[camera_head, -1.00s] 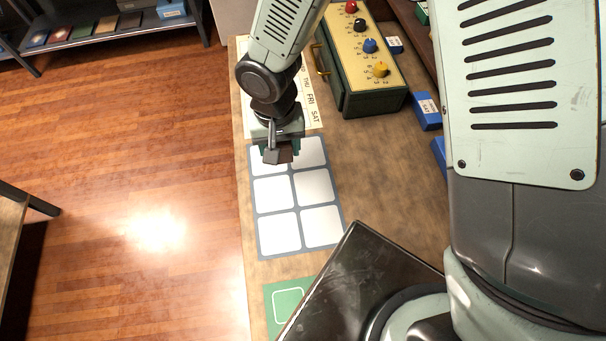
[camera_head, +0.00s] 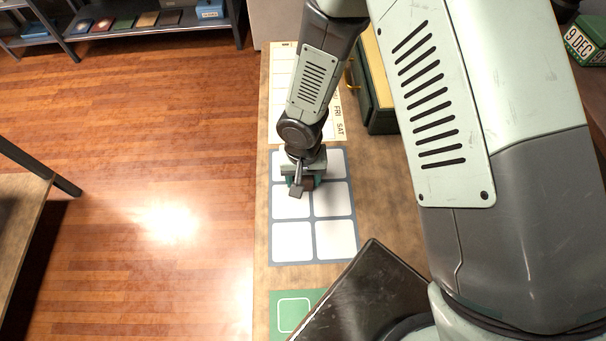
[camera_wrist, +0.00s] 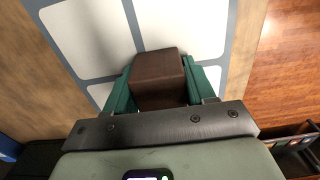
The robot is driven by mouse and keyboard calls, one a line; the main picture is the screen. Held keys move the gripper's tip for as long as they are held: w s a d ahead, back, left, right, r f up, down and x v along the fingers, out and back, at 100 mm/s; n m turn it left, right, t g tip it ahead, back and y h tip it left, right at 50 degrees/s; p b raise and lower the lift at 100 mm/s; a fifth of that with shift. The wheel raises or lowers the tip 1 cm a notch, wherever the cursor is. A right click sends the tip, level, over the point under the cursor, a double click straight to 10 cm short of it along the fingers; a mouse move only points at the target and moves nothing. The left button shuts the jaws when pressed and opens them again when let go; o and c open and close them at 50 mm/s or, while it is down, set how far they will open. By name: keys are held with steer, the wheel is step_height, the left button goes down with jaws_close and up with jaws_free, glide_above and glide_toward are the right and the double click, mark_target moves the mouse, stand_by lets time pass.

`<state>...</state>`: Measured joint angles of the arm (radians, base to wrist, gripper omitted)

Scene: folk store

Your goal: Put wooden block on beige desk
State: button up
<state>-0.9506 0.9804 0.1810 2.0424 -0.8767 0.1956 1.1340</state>
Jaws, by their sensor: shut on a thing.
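My gripper (camera_head: 304,181) is over the grey mat with white squares (camera_head: 306,218) on the desk (camera_head: 383,220). In the wrist view its green fingers (camera_wrist: 158,84) are shut on a dark brown wooden block (camera_wrist: 157,72), one finger on each side. The block also shows small and partly hidden under the gripper in the head view (camera_head: 308,183). I cannot tell how high the block is above the mat. The desk is brownish beige, and its surface also shows in the wrist view (camera_wrist: 38,55).
A green card (camera_head: 293,312) and a dark slab (camera_head: 352,295) are at the desk's near end. A weekday chart (camera_head: 283,100) lies beyond the mat, beside a green box (camera_head: 383,118). Bare desk lies right of the mat. The wooden floor (camera_head: 150,140) drops away on the left.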

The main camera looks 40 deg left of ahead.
steer(key=o, duration=1.1)
steer(key=shift+f, duration=0.1)
steer(key=shift+c, duration=0.2)
step_height(320, 180, up, 12)
steer(key=shift+r, duration=0.2)
